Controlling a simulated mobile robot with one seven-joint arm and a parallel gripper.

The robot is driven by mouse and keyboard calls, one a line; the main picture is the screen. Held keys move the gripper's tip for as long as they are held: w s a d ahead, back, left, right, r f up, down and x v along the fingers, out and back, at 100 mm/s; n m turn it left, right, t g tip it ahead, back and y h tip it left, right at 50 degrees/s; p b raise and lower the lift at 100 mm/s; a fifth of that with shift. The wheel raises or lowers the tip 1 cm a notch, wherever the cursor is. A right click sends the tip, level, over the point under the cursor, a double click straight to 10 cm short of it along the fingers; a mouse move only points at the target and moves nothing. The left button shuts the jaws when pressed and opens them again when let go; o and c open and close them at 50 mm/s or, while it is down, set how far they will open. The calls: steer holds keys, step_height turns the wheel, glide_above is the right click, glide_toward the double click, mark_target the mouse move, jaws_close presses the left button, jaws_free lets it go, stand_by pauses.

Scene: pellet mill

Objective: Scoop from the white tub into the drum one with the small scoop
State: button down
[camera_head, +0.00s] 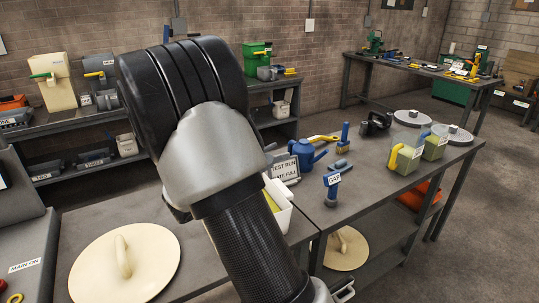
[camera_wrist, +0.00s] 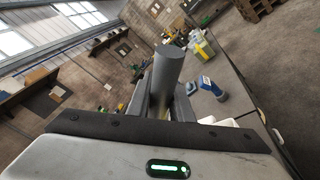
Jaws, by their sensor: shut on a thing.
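My gripper (camera_wrist: 163,110) shows in the wrist view, shut on a grey cylindrical piece that looks like the handle of the small scoop (camera_wrist: 169,72). The scoop's bowl cannot be made out. In the head view my arm covers the middle and hides the gripper and scoop. A white container, likely the white tub (camera_head: 284,218), shows partly behind my arm on the bench, with something yellow at its edge. Its contents are hidden. White edges, likely the same tub (camera_wrist: 247,121), show beside the gripper in the wrist view. I cannot pick out drum one.
A cream lid (camera_head: 100,268) lies on the near bench. A sign (camera_head: 284,170), a blue can (camera_head: 308,153) and a blue-handled tool labelled GAP (camera_head: 333,187) stand right of my arm. Shelves line the back wall.

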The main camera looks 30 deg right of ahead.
step_height(320, 180, down, 15)
steer(key=b, duration=1.2)
steer(key=shift+f+b, duration=0.15)
steer(key=shift+b, duration=0.2)
stand_by(0.8)
step_height(320, 180, up, 14)
steer(key=p, duration=0.9)
steer(key=shift+f, duration=0.2)
stand_by(0.8)
stand_by(0.3)
